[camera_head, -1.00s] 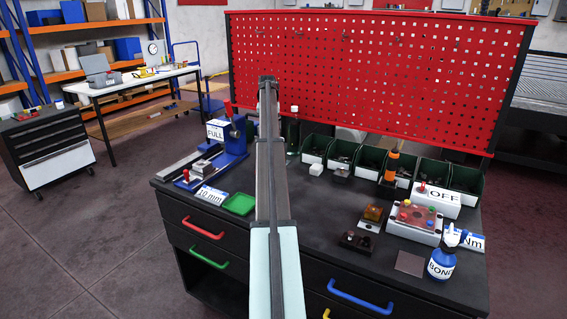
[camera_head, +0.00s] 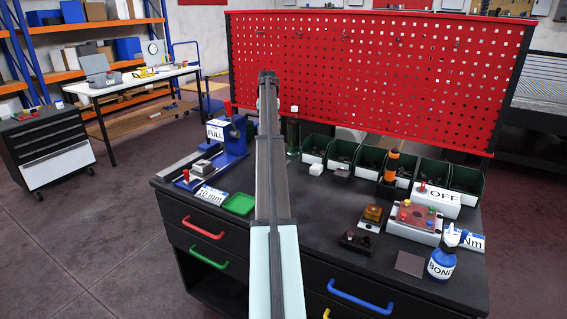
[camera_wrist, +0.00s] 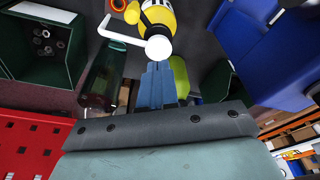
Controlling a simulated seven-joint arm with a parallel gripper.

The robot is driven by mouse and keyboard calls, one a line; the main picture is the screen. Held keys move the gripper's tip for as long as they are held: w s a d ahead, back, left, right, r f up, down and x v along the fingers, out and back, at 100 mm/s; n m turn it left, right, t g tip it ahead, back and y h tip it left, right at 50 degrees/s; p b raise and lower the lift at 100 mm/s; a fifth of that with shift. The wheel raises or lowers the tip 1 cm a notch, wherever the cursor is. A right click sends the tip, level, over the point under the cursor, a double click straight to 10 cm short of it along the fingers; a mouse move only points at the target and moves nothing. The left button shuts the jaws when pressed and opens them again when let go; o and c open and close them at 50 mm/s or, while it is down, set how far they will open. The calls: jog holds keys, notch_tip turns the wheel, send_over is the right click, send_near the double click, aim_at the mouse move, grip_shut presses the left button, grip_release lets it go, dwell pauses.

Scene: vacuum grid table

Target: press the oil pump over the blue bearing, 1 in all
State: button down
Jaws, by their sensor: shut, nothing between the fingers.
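My gripper (camera_wrist: 158,68) shows in the wrist view with its blue-grey fingers shut and empty. Its tips are close to the rounded white head (camera_wrist: 158,47) of what looks like the oil pump; contact cannot be told. The head's white spout reaches left, and a yellow labelled body (camera_wrist: 160,14) shows beyond it. In the head view my arm hides the gripper and most of the pump; a small white tip (camera_head: 294,109) shows beside the arm.
A green translucent bottle (camera_wrist: 103,75) lies close left of the fingers in the wrist view. Green bins (camera_head: 341,154) line the back below the red pegboard (camera_head: 370,80). A blue press (camera_head: 231,143) stands left and a blue BOND bottle (camera_head: 441,265) front right.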

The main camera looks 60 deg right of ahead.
jog(key=shift+w+d+v, duration=0.1)
jog(key=shift+d+v, duration=0.1)
jog(key=shift+v, duration=1)
jog(key=shift+w+d+v, duration=0.15)
jog(key=shift+d+v, duration=0.05)
jog(key=shift+v, duration=1)
jog(key=shift+r, duration=0.1)
